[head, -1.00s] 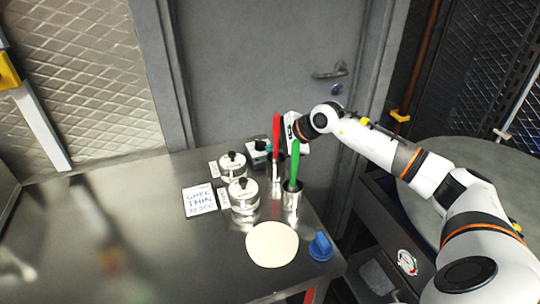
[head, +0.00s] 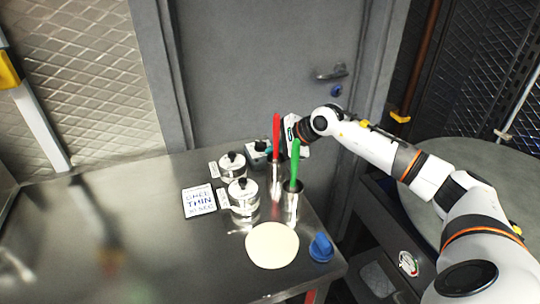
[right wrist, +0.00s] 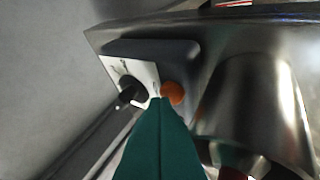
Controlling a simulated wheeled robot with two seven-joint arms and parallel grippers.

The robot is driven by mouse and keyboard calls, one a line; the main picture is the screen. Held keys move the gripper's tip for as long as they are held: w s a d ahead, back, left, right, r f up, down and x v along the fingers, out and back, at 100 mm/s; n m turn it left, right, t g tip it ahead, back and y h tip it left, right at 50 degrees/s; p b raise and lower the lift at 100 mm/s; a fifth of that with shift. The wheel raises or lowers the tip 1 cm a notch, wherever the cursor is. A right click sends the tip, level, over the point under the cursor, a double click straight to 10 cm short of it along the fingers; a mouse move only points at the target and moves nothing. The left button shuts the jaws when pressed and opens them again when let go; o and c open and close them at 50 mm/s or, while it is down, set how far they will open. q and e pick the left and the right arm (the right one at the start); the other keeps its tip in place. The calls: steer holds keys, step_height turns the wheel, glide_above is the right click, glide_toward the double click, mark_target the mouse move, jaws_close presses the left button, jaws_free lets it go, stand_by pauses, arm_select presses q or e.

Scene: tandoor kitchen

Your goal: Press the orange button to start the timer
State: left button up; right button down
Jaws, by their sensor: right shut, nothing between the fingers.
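My left gripper is not in view.
Steel cups hold a red-handled tool (head: 276,135) and a green-handled tool (head: 295,160) close in front of the gripper. Two lidded jars (head: 243,197), a sign (head: 199,201), a pale flat disc (head: 272,245) and a blue object (head: 321,248) are nearby. The left of the table is clear.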

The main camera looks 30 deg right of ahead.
steer(key=shift+s+a+f, duration=0.1)
steer(key=shift+s+f, duration=0.05)
steer(key=shift+f, duration=0.55)
steer(key=shift+r, duration=1.1)
steer(key=shift+r+p, duration=1.55)
steer(key=shift+r, duration=1.05)
steer(key=shift+r, duration=0.1)
